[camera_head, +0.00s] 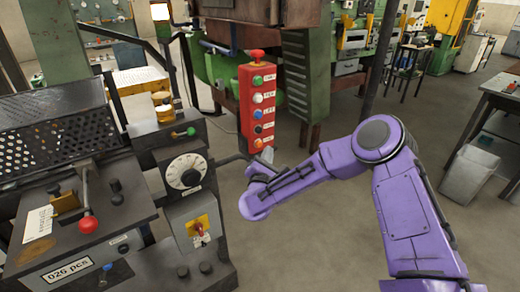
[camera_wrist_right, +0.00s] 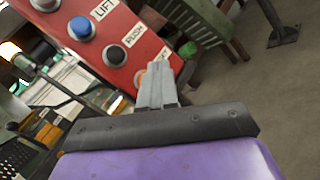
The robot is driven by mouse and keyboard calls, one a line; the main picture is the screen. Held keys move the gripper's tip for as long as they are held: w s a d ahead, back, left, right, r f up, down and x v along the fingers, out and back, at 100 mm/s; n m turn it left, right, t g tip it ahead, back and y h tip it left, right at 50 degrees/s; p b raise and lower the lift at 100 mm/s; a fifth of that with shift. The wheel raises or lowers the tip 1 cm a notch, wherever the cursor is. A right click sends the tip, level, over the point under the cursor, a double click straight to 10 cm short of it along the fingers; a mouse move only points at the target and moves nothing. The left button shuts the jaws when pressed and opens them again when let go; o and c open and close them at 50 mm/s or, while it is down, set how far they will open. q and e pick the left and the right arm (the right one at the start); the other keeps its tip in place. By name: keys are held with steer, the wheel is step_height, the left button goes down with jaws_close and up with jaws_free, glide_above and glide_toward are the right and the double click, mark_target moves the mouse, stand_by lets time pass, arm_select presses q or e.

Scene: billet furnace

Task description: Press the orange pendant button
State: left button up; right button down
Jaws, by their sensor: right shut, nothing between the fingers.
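The red pendant (camera_head: 246,112) hangs upright with a column of buttons: green, white, blue, black and, lowest, the orange button (camera_head: 258,143). A red mushroom knob tops it. My right gripper (camera_head: 267,155) is shut and empty, just below and right of the orange button in the head view. In the right wrist view its closed fingers (camera_wrist_right: 158,72) lie over the lower end of the pendant (camera_wrist_right: 60,12). There the orange button (camera_wrist_right: 140,77) shows only as a sliver beside the fingers. I cannot tell whether they touch it. My left gripper is out of view.
A dark machine with a dial (camera_head: 186,172), a red-knobbed lever (camera_head: 88,224) and an orange-yellow switch (camera_head: 198,230) stands at left. A green finned frame (camera_head: 297,75) is behind the pendant. Floor right of my arm is clear.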

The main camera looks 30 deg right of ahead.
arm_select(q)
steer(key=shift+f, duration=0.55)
arm_select(e)
steer(key=shift+w, duration=0.65)
stand_by(1.0)
arm_select(q)
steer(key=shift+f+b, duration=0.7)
steer(key=shift+b, duration=0.2)
arm_select(e)
steer(key=shift+w+a, duration=0.1)
steer(key=shift+w, duration=0.3)
